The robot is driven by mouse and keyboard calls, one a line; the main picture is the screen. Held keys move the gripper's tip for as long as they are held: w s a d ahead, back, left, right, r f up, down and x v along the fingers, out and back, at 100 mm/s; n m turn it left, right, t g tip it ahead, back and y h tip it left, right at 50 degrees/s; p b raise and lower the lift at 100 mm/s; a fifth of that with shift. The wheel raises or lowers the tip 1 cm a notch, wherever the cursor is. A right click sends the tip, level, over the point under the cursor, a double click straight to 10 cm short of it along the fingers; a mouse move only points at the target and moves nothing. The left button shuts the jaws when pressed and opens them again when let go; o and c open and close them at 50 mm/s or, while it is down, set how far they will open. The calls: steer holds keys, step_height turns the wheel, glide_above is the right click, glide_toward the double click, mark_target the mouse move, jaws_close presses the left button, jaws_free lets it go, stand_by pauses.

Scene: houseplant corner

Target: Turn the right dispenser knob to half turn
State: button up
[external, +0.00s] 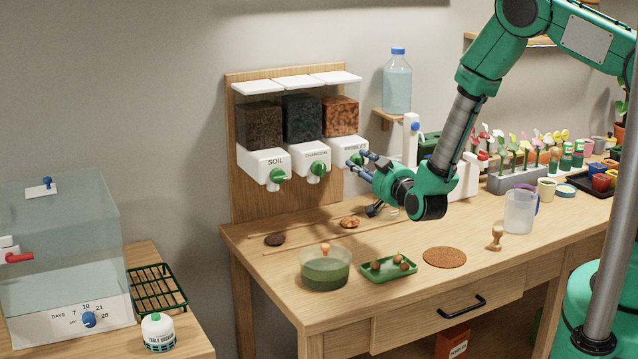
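The dispenser unit on the wooden back board has three clear bins over white housings. The right dispenser (341,118) holds orange-brown pebbles, and its green knob (353,160) is partly hidden by my gripper. My gripper (359,163) is at the front of this knob, its two blue-grey fingers pointing left at it, one above the other with a gap between. Whether the fingers touch or grip the knob is too small to tell. The knob's turn angle cannot be read. The left knob (277,176) and middle knob (318,169) are also green and stand free.
A water bottle (397,85) stands on a bracket right of the dispensers.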

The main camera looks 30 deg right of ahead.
steer(key=shift+f+b, duration=0.25)
steer(key=shift+b, duration=0.05)
steer(key=shift+c, duration=0.4)
steer(key=shift+m+b, duration=0.3)
steer(key=shift+m, duration=0.1)
steer(key=shift+s+f+m+b, duration=0.1)
steer(key=shift+m+b, duration=1)
steer(key=shift+b, duration=0.15)
steer(key=o, duration=1.2)
steer(key=shift+a, duration=0.1)
steer(key=shift+c, duration=0.2)
